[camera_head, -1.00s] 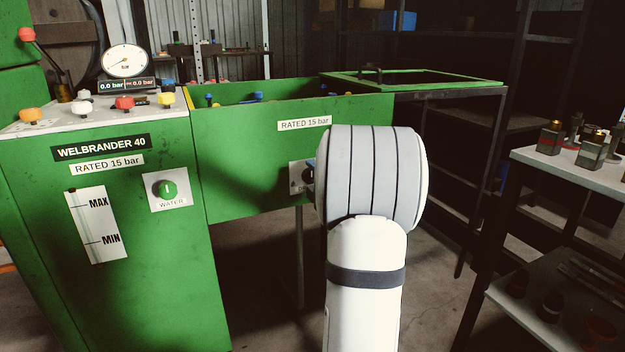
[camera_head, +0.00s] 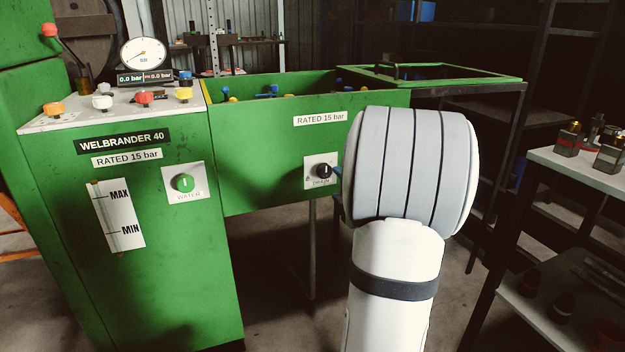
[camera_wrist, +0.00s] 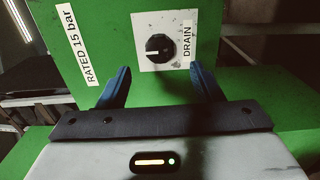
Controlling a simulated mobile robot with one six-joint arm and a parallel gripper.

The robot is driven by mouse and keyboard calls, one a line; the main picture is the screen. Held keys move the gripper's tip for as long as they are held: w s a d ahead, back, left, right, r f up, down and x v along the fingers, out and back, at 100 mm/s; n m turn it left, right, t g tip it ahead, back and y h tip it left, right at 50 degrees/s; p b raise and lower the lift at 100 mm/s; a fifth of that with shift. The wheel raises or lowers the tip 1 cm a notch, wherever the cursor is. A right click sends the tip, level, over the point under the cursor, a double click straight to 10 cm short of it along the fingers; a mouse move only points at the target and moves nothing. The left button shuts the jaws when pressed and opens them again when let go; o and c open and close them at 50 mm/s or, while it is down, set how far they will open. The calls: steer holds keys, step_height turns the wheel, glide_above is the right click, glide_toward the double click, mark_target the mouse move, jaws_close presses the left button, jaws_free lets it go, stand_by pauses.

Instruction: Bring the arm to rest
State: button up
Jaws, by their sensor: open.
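My gripper (camera_wrist: 160,88) is open and empty in the wrist view, its two blue fingers spread apart. Beyond the fingers is the black drain knob (camera_wrist: 161,47) on a white plate marked DRAIN, on the green trough front. The knob shows between the fingertips, and I see no contact. In the head view the drain knob (camera_head: 323,170) is just left of my white and grey arm. The arm hides most of my gripper there; only a bit of blue (camera_head: 339,205) shows at its left edge.
The green machine (camera_head: 120,240) with gauge (camera_head: 144,53), reading 0.0 bar, and green water knob (camera_head: 183,183) stands left. The open trough (camera_head: 265,165) extends right, its hinged lid (camera_head: 470,76) at the far end. Floor shows below the trough.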

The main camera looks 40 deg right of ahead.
steer(key=s+a+r+m+g+p, duration=0.2)
steer(key=a+r+m+g+p, duration=0.6)
steer(key=a+r+p, duration=0.85)
steer(key=s+a+r+m+g+y+p, duration=0.2)
steer(key=s+a+r+p, duration=0.5)
steer(key=p, duration=0.4)
steer(key=s+a+r+m+g+y+p, duration=0.2)
steer(key=s+a+r+m+g+p, duration=0.3)
steer(key=s+a+p, duration=0.5)
step_height(320, 180, up, 2)
steer(key=shift+s+a+r+p, duration=0.15)
steer(key=shift+s+a+p, duration=0.1)
steer(key=shift+s+p, duration=0.35)
